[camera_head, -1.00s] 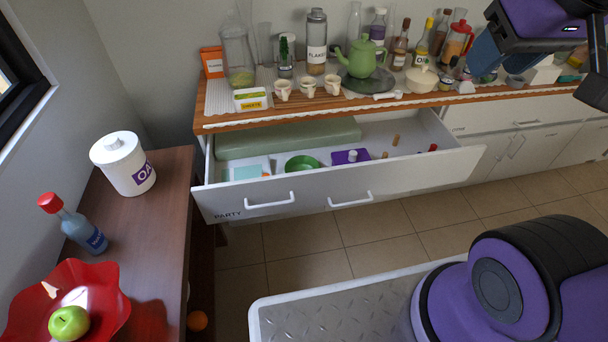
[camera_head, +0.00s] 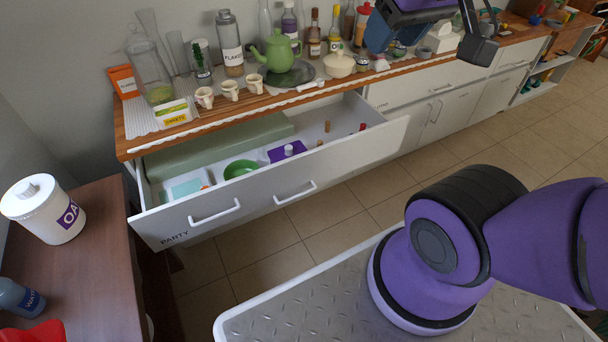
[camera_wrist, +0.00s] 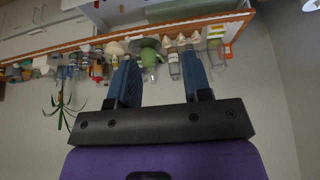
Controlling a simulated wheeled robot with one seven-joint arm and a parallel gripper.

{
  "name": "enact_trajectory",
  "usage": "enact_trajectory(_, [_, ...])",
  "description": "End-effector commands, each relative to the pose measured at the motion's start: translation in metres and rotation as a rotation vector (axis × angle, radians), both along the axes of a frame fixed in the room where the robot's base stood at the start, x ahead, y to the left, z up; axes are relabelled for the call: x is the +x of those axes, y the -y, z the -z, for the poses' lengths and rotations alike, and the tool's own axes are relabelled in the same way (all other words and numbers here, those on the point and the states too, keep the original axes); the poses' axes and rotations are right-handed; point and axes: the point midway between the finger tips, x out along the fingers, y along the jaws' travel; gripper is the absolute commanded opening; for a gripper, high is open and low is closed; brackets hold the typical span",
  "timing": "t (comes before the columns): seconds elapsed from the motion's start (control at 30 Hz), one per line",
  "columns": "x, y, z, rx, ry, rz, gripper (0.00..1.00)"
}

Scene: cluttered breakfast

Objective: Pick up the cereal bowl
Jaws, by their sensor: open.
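A green bowl (camera_head: 240,169) sits inside the open drawer, the only bowl I see there; I cannot tell whether it is the cereal bowl. Only its upper part shows above the drawer's front. My gripper (camera_wrist: 160,78) is open with nothing between its two blue fingers in the wrist view. In the head view it is at the top, high over the counter and well right of the bowl. The wrist view is upside down and shows the counter's items beyond the fingers, but no clear view of the bowl.
The pulled-out drawer (camera_head: 265,213) also holds a purple box (camera_head: 285,152) and small items. Above it, the counter is crowded with a green teapot (camera_head: 275,50), cups, jars and bottles. A side table (camera_head: 105,265) with a white canister (camera_head: 42,208) stands at left.

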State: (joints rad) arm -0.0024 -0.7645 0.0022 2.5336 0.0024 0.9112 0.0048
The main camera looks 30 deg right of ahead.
Motion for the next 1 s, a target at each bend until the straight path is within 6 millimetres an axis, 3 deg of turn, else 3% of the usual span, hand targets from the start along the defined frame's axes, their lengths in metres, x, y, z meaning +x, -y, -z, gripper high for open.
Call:
enact_trajectory(0.03, [0.0, 0.0, 0.0, 0.0, 0.0, 0.0, 0.47])
enact_trajectory(0.1, [0.001, 0.0, 0.0, 0.0, -0.001, -0.001, 0.57])
enact_trajectory(0.27, [0.019, -0.001, -0.004, -0.016, -0.016, -0.018, 0.57])
enact_trajectory(0.67, [0.134, -0.012, -0.004, -0.089, -0.096, -0.145, 0.57])
enact_trajectory(1.0, [0.239, -0.022, 0.033, -0.111, -0.159, -0.27, 0.57])
